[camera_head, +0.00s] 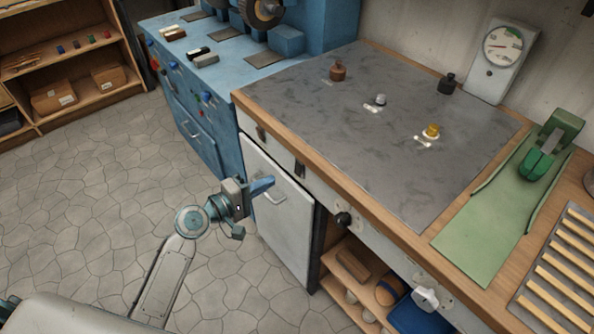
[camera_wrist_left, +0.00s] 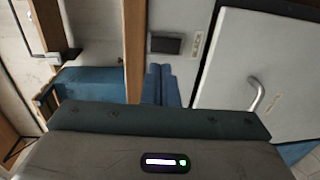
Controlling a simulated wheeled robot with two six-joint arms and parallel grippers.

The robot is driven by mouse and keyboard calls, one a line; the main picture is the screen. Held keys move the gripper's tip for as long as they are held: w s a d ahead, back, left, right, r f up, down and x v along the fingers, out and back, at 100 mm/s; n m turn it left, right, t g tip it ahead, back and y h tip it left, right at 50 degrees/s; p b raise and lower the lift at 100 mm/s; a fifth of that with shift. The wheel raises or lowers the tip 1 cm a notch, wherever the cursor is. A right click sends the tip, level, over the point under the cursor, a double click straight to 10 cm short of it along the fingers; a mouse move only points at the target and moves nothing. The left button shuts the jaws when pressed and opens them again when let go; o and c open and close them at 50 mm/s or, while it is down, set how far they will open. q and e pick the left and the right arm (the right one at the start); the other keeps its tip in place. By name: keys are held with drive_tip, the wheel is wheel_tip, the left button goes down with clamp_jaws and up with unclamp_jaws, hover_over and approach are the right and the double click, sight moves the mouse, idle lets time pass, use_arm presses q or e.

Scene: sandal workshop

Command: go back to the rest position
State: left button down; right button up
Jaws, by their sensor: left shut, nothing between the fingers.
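My left gripper (camera_head: 264,186) hangs in the air over the floor, in front of the white cabinet door below the bench edge. Its blue fingers are shut with nothing between them. They also show in the left wrist view (camera_wrist_left: 163,86), pointing toward the cabinet front. My right gripper is not in view.
The workbench (camera_head: 510,128) has a grey mat (camera_head: 350,145) with small weights, a dial gauge (camera_head: 502,45) and a green clamp tool (camera_head: 552,145). A blue machine cabinet (camera_head: 205,140) stands left of it. The white door (camera_head: 275,205) is close. The stone floor (camera_head: 90,210) is clear.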

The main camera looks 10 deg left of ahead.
use_arm(q)
drive_tip(key=shift+s+a, duration=0.15)
drive_tip(key=shift+s, duration=0.05)
idle(0.4)
drive_tip(key=s+a+f+g+y, duration=0.1)
drive_tip(key=a+f+y, duration=0.2)
drive_tip(key=f, duration=0.8)
drive_tip(key=s+a+f+g+y, duration=0.1)
drive_tip(key=a+f+y, duration=0.15)
drive_tip(key=f, duration=0.85)
drive_tip(key=s+a+f+m+g+y, duration=0.1)
drive_tip(key=s+a+f+g, duration=0.1)
drive_tip(key=s+f, duration=0.45)
drive_tip(key=s+a+f+m+g+y, duration=0.2)
drive_tip(key=s+f, duration=0.1)
drive_tip(key=f, duration=0.7)
drive_tip(key=s+f+m+g+y, duration=0.1)
drive_tip(key=s+f+m+g, duration=0.1)
drive_tip(key=s+f, duration=0.4)
drive_tip(key=s+a+f+m+g, duration=0.1)
drive_tip(key=s+f, duration=0.6)
drive_tip(key=s, duration=0.8)
drive_tip(key=s+a+f+m+g+y, duration=0.1)
drive_tip(key=s+f+m, duration=0.3)
drive_tip(key=s, duration=0.7)
wheel_tip(320, 180, down, 2)
drive_tip(key=shift+a+f+m+g+y, duration=0.15)
drive_tip(key=shift+m+g+y, duration=0.25)
drive_tip(key=shift+g, duration=0.5)
